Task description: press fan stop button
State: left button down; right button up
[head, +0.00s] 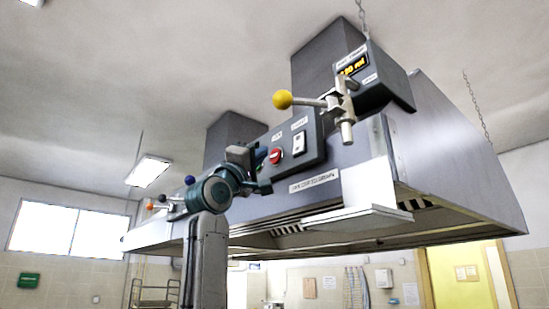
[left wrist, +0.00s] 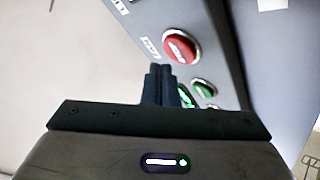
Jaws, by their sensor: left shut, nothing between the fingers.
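The red stop button (head: 275,156) is on the grey control panel (head: 312,150) on the front of the extractor hood. It also shows in the left wrist view (left wrist: 180,48), with a metal ring around it. My left gripper (head: 264,187) is shut and empty, just below the red button in the head view. In the left wrist view its closed fingertips (left wrist: 160,72) point at the panel below and left of the red button. They partly cover the lit green button (left wrist: 186,97). I cannot tell whether the fingertips touch the panel. My right gripper is not in view.
A white switch (head: 298,143) is right of the red button. A yellow-knobbed lever (head: 283,99) and an amber display box (head: 354,68) are to the upper right. The hood's lower edge (head: 330,238) runs below.

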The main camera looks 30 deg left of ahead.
pick_arm(q)
jog(key=s, duration=0.1)
jog(key=s+a+b, duration=0.1)
jog(key=s, duration=0.2)
jog(key=shift+s+a+b, duration=0.1)
jog(key=shift+a+b, duration=0.2)
jog(key=shift+a, duration=0.1)
dwell(0.5)
jog(key=shift+f, duration=0.1)
